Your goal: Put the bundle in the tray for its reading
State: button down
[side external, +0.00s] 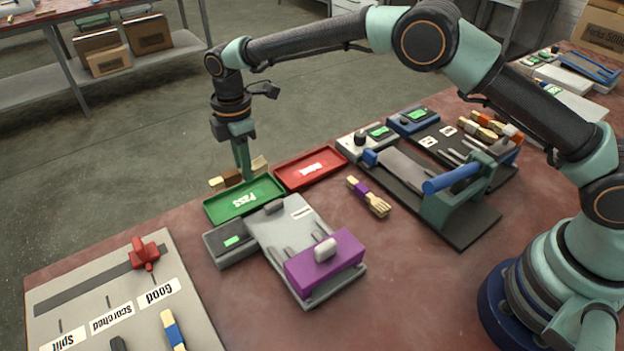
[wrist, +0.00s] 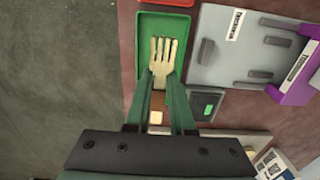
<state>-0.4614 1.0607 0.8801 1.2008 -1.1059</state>
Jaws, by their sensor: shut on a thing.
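My gripper (side external: 243,176) is shut on a bundle of pale wooden forks with a brown band (side external: 232,177). In the wrist view the bundle's tines (wrist: 162,55) point up the picture between the fingers, over the green tray (wrist: 148,28). The band and handle end (wrist: 156,112) show between the fingers, below the tray's near edge. In the side view the green tray (side external: 213,214), marked "Pass", sits at the table's far edge, with the bundle at its back side. I cannot tell whether the bundle touches the tray.
A red tray (side external: 282,170) adjoins the green one. A grey press with a purple block (side external: 325,265) and a box with a green display (side external: 230,243) stand nearby. A purple-banded bundle (side external: 370,196) lies on the table. A lever board (side external: 110,305) reads Good, Scorched, Split.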

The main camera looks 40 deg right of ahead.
aim_at(249, 198)
jog(key=shift+f, duration=2.95)
jog(key=shift+f, duration=0.15)
jog(key=c, duration=0.8)
grip_release()
jog(key=shift+o, duration=0.2)
